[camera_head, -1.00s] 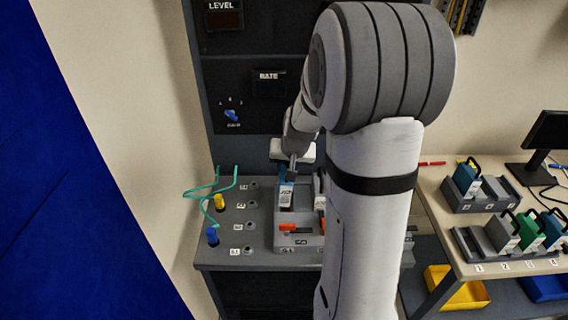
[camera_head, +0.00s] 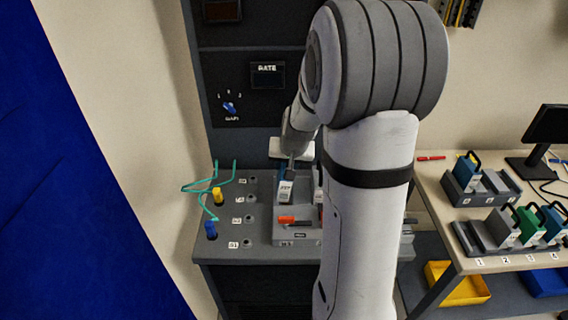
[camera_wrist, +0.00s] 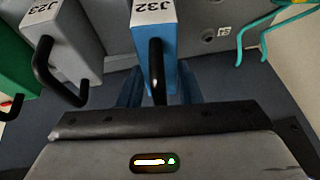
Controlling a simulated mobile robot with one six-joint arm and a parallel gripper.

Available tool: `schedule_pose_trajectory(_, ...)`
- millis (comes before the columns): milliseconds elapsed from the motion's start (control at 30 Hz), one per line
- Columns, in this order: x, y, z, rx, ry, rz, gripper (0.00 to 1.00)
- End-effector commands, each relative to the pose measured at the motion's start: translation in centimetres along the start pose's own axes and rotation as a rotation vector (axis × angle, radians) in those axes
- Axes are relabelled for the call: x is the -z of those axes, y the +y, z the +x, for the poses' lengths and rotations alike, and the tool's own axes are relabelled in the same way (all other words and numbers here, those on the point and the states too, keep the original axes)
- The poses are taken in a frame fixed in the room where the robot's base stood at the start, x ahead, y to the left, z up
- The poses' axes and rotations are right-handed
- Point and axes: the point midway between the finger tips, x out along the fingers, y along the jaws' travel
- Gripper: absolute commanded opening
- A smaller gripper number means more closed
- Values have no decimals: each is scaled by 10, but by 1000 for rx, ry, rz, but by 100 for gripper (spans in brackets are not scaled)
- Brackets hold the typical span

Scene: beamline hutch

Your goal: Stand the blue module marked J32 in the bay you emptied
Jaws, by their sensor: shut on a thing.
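The blue module marked J32 (camera_wrist: 155,45) is upright in the wrist view, its label facing up. My gripper (camera_wrist: 158,88) is shut on its black handle. In the head view the module (camera_head: 285,190) is at the left bay of the grey rack (camera_head: 283,240) on the console; I cannot tell whether it is fully seated. My gripper (camera_head: 291,155) is above it there. A grey module marked J23 (camera_wrist: 65,35) stands to its left in the wrist view, with a green module (camera_wrist: 14,70) beyond. My arm hides the rack's right side in the head view.
An orange lever (camera_head: 286,219) is at the rack's front. Left on the console are sockets, a yellow plug (camera_head: 217,195), a blue plug (camera_head: 211,230) and looping teal cables (camera_head: 203,187). On the right table (camera_head: 432,190) are module holders, one with green module (camera_head: 526,229), and a monitor.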

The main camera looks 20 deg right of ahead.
Motion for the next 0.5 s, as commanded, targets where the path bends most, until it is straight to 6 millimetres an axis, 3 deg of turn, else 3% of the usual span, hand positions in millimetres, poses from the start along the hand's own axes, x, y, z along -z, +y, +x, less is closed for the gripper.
schedule_pose_trajectory(33,-12,2,7,-6,-35,0,0)
schedule_pose_trajectory(500,-13,6,6,-35,-42,-9,0)
